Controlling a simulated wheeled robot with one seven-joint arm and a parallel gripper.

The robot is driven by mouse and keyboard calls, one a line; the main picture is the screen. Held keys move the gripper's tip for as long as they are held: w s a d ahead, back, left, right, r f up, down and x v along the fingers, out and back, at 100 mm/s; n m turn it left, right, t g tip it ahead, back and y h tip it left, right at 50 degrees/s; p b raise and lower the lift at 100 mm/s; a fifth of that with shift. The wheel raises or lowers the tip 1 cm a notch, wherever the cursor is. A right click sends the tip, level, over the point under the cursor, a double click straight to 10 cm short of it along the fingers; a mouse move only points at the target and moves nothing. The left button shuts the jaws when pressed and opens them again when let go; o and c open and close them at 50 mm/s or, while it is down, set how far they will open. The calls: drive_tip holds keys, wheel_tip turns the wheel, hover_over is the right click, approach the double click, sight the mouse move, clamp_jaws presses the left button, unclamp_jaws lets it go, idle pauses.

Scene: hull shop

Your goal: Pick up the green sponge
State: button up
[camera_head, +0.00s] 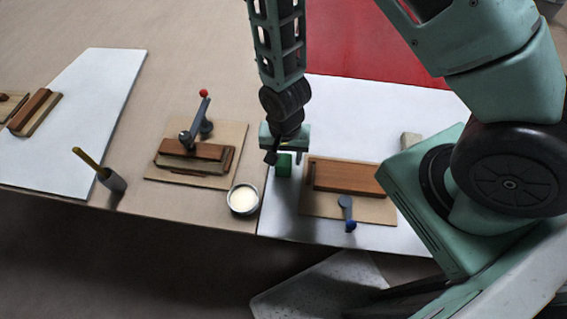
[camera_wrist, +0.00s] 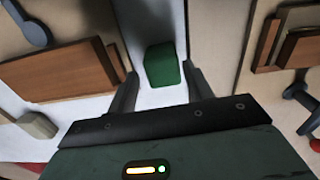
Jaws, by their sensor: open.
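The green sponge (camera_head: 284,166) is a small dark green block on the white panel, just left of the right-hand wooden block fixture. In the wrist view the sponge (camera_wrist: 162,65) sits upright on the white surface, beyond and between the fingertips. My gripper (camera_head: 285,155) is above the sponge in the head view, pointing down. In the wrist view my gripper (camera_wrist: 162,80) has its two fingers spread, one on each side of the sponge's outline, with nothing held. I cannot tell the exact height gap to the sponge.
A wooden block on a board with a blue-knobbed lever (camera_head: 347,210) stands close right of the sponge. A red-knobbed clamp fixture (camera_head: 196,135) stands left. A pale block (camera_head: 411,140) lies right.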

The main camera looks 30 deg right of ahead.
sight(283, 159)
drive_tip(key=shift+w+f+p, duration=0.15)
drive_tip(key=shift+f+p, duration=0.25)
drive_tip(key=shift+f, duration=0.95)
drive_tip(key=shift+w+f+p, duration=0.15)
drive_tip(key=shift+f+p, duration=0.25)
drive_tip(key=shift+f, duration=0.9)
drive_tip(key=c, duration=0.7)
